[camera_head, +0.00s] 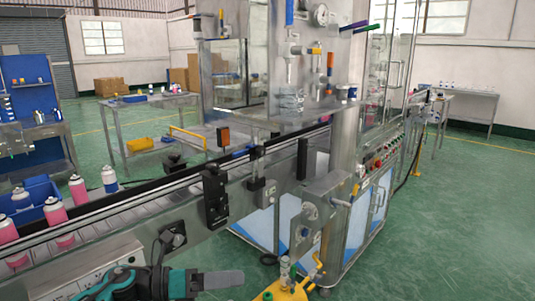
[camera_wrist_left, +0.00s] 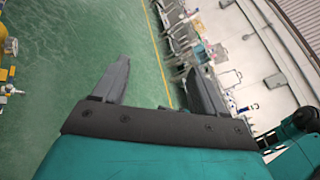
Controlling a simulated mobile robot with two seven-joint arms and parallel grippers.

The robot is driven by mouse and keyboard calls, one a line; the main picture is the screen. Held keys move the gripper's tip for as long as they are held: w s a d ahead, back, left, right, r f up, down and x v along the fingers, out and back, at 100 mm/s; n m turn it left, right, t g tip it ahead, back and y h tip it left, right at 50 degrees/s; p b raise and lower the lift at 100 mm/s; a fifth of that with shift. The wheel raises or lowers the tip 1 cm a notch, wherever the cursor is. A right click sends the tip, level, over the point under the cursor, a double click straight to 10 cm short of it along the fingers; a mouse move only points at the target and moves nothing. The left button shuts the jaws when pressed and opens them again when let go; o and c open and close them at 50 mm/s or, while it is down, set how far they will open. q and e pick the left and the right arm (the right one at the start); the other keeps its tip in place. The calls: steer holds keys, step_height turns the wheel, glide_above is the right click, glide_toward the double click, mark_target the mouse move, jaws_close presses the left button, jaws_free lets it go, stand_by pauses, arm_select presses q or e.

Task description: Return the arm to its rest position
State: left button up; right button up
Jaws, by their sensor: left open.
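My left gripper (camera_head: 222,281) comes in at the bottom of the head view, in front of the conveyor. One dark grey finger shows side-on there, pointing right. In the left wrist view the left gripper (camera_wrist_left: 157,68) has its two fingers spread wide apart with nothing between them, above green floor. My left arm's teal part lies at the lower left of the head view. My right gripper is in neither view.
The conveyor (camera_head: 120,213) runs behind the gripper into the crimping machine (camera_head: 338,140). Several pink cans, including this one (camera_head: 55,212), stand at its left. A yellow device (camera_head: 285,290) stands close to the gripper's right. Open green floor (camera_head: 440,235) lies further right.

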arm_select(q)
steer(key=s+a+f+m+t+y, duration=0.3)
steer(key=s+f+m+y, duration=0.4)
steer(key=m, duration=0.9)
steer(key=s+a+f+m+t+y, duration=0.3)
steer(key=s+a+f+m+y, duration=0.3)
steer(key=s+f+m, duration=0.7)
steer(key=m+y, duration=0.1)
steer(key=m, duration=0.2)
steer(key=shift+s, duration=0.15)
